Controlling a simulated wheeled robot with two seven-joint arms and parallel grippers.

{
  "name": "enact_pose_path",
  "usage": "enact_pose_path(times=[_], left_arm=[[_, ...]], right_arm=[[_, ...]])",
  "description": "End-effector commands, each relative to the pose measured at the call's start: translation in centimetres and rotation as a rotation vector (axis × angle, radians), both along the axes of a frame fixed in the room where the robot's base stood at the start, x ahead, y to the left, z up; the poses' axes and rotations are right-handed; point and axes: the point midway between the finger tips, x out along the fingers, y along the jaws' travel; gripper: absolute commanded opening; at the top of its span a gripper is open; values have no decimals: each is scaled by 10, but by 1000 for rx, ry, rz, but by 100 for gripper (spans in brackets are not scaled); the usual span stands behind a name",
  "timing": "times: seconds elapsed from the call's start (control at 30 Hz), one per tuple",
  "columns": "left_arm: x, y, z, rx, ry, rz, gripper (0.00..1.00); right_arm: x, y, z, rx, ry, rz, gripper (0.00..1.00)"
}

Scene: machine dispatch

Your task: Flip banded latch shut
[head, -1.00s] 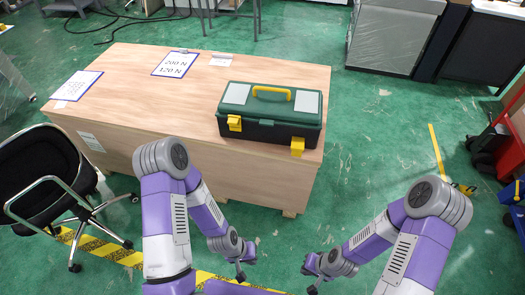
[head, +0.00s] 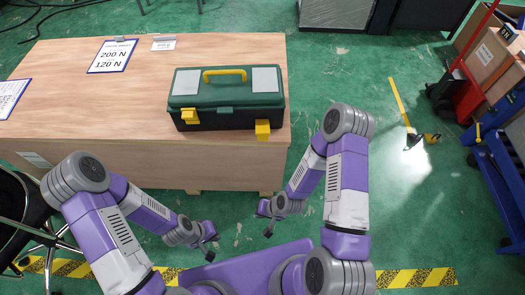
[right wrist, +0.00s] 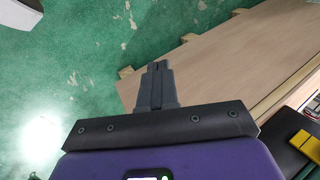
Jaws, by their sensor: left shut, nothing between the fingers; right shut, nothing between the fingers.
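A toolbox (head: 228,120) with a green lid, black body and yellow handle (head: 225,75) stands upright on a wooden crate (head: 80,113), near its right front corner. Its front has two yellow latches. The left latch (head: 190,116) sits against the front. The right latch (head: 262,131) is lower and looks to stand out. I cannot make out a band on either. A corner of the toolbox and a yellow latch (right wrist: 305,144) show in the right wrist view. My left gripper (head: 210,254) and right gripper (head: 267,231) are shut and empty, in front of the crate, apart from the toolbox.
Printed sheets (head: 112,55) lie on the crate top. A black chair (head: 22,215) is at the left. A red hand truck (head: 460,95) with boxes and a blue lift (head: 500,150) stand at the right. Green floor between them and the crate is mostly clear.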

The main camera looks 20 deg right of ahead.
Motion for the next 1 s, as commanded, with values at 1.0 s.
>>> enact_pose_path(times=[1.0], left_arm=[[0, 0, -113, 0, 0, 0, 0]], right_arm=[[131, -49, -28, 2321, -423, -1218, 0]])
